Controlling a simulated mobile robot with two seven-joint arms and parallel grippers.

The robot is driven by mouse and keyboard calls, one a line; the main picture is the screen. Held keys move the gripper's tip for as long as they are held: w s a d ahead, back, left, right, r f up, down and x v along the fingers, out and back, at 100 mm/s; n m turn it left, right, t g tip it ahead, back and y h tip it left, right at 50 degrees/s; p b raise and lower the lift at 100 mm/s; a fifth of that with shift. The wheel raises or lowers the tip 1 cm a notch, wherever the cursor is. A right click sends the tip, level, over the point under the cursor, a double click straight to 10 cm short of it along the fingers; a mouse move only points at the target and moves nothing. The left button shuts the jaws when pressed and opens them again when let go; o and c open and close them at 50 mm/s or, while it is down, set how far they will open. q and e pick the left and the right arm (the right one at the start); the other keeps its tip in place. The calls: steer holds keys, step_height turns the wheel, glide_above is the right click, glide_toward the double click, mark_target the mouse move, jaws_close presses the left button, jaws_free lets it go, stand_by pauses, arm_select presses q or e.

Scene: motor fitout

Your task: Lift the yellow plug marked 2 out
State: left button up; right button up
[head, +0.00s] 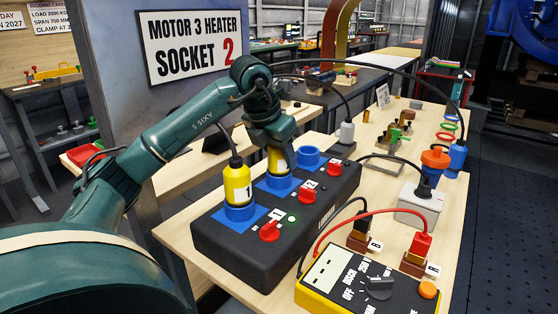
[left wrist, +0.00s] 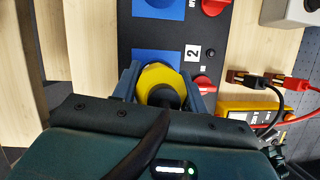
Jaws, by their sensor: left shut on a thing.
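The yellow plug marked 2 (head: 278,161) stands upright at the blue socket (head: 278,183) in the middle of the black box; I cannot tell how deep it sits. My left gripper (head: 279,148) comes down from above and is shut on this plug. In the left wrist view the yellow plug (left wrist: 155,78) shows between the two fingers, with its black cable end toward the camera. The label 2 (left wrist: 192,53) lies beside it on the box. The plug's own mark is mostly hidden. My right gripper is not in view.
A yellow plug marked 1 (head: 237,184) stands in the near socket, its cable rising close to my left arm. An empty blue socket (head: 308,157) is on the far side. Red knobs (head: 269,231) line the box (head: 262,262). A yellow meter (head: 365,288) stands at the front right.

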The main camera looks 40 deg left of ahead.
arm_select(q)
steer(key=shift+r, duration=0.1)
steer(key=shift+c, duration=0.3)
step_height(320, 180, up, 10)
steer(key=shift+f+p, duration=0.1)
steer(key=shift+p, duration=1)
